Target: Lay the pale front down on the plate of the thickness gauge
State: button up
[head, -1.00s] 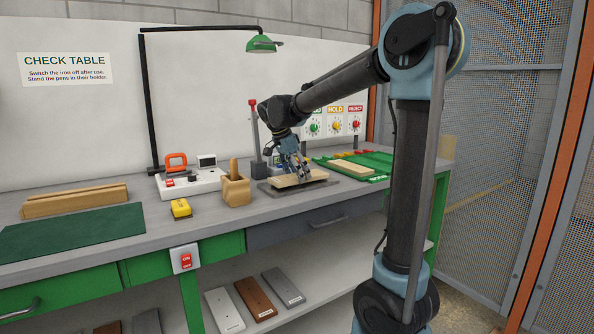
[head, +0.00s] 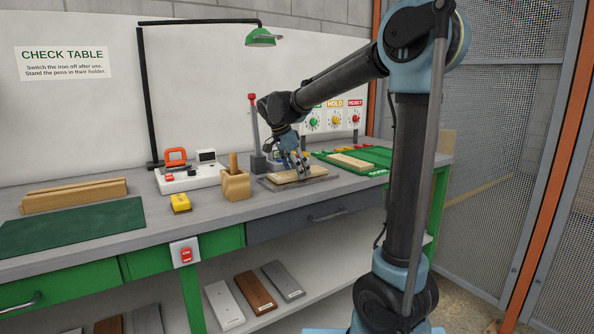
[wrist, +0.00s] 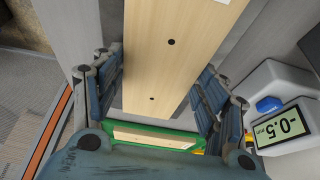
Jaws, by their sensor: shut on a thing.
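The pale front (head: 308,174), a light wooden board, is held in my gripper (head: 298,166) low over the grey plate (head: 332,178) of the thickness gauge. In the wrist view the pale front (wrist: 162,60) runs lengthwise between the two fingers, showing two dark holes and a white label at its far end. The fingers are shut on its sides. I cannot tell whether its underside touches the plate. A post with a red-topped lever (head: 253,125) stands behind the plate.
A green mat (head: 378,157) with another pale board (head: 350,161) lies to the right. A wooden pen holder (head: 236,186) stands close left of the plate, with a yellow device (head: 181,204) farther left. Dials (head: 335,120) stand behind the mat.

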jog(key=o, duration=1.3)
jog(key=v, duration=1.2)
jog(key=shift+w+f, duration=0.1)
